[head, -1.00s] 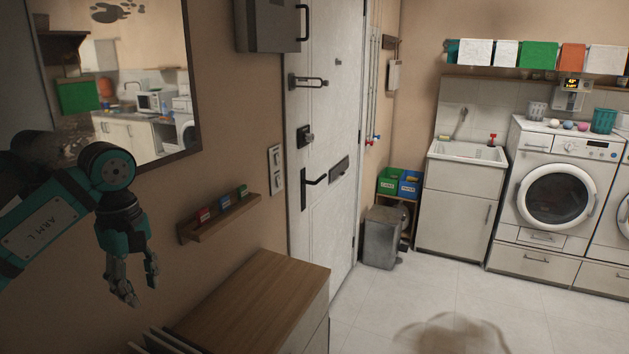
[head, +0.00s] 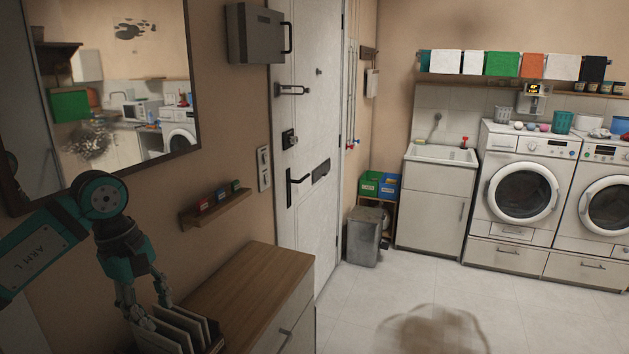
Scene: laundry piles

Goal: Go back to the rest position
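My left gripper (head: 150,304) hangs down at the lower left from the teal and dark arm. Its two grey fingers are spread apart with nothing visible between them. In the picture its fingertips overlap the upright white panels (head: 172,330) in a dark holder by the wooden-topped cabinet (head: 232,290). I cannot tell whether they touch. My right gripper is out of view.
A mirror (head: 110,90) and a small shelf (head: 217,207) are on the left wall. The white door (head: 305,120) stands beyond. A bin (head: 364,236), sink cabinet (head: 432,205) and washing machines (head: 520,190) line the back. The tiled floor (head: 370,300) is largely clear.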

